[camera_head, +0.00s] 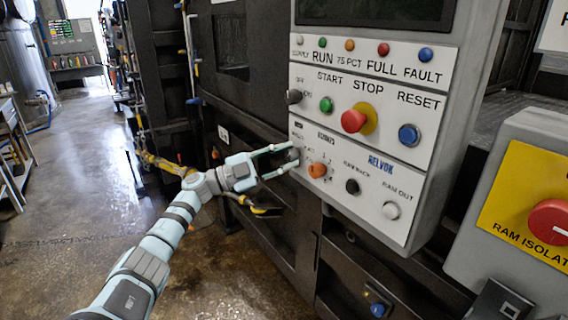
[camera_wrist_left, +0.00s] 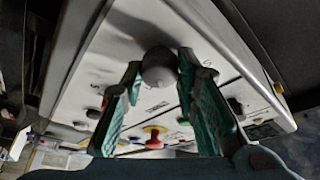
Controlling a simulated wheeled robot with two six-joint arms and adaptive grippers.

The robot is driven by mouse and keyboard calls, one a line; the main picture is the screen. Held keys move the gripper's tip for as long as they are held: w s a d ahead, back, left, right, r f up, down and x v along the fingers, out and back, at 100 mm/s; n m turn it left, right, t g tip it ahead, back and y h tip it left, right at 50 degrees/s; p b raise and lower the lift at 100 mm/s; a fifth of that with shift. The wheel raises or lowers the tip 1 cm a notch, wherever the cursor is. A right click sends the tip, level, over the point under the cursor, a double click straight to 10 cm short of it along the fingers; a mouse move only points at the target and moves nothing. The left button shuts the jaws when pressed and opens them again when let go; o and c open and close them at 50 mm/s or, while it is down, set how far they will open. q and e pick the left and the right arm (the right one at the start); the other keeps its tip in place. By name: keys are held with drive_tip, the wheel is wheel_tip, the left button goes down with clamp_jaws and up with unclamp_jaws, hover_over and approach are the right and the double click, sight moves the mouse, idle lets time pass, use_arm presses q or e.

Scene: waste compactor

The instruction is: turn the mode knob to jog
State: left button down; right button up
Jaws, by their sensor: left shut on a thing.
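The mode knob (camera_head: 291,154) is a small grey knob at the left end of the lower white control panel (camera_head: 345,215). My left gripper (camera_head: 290,157) reaches it from the left, with one finger above and one below it. In the left wrist view the round grey knob (camera_wrist_left: 159,69) sits between the tips of the two teal fingers (camera_wrist_left: 160,80). The gripper is shut on the knob. The fingers partly cover the knob and its printed labels, so I cannot tell which setting it points to. My right gripper is not in view.
Beside the knob are an orange knob (camera_head: 317,170), a black button (camera_head: 352,187) and a white button (camera_head: 391,210). Above are a grey knob (camera_head: 293,96), green button (camera_head: 326,105), red stop button (camera_head: 354,121) and blue reset button (camera_head: 409,135). A red isolator knob (camera_head: 549,221) is at right.

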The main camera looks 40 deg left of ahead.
use_arm(q)
drive_tip(key=shift+m+g, duration=0.5)
drive_tip(key=shift+m, duration=0.6)
drive_tip(key=m+g, duration=0.1)
drive_tip(key=m, duration=0.2)
drive_tip(key=shift+r, duration=0.1)
drive_tip(key=m+g, duration=0.1)
drive_tip(key=m, duration=0.1)
drive_tip(key=m+y+p, duration=0.1)
drive_tip(key=m, duration=0.2)
drive_tip(key=shift+g+p, duration=0.3)
drive_tip(key=shift+g, duration=0.1)
drive_tip(key=c, duration=1.3)
unclamp_jaws()
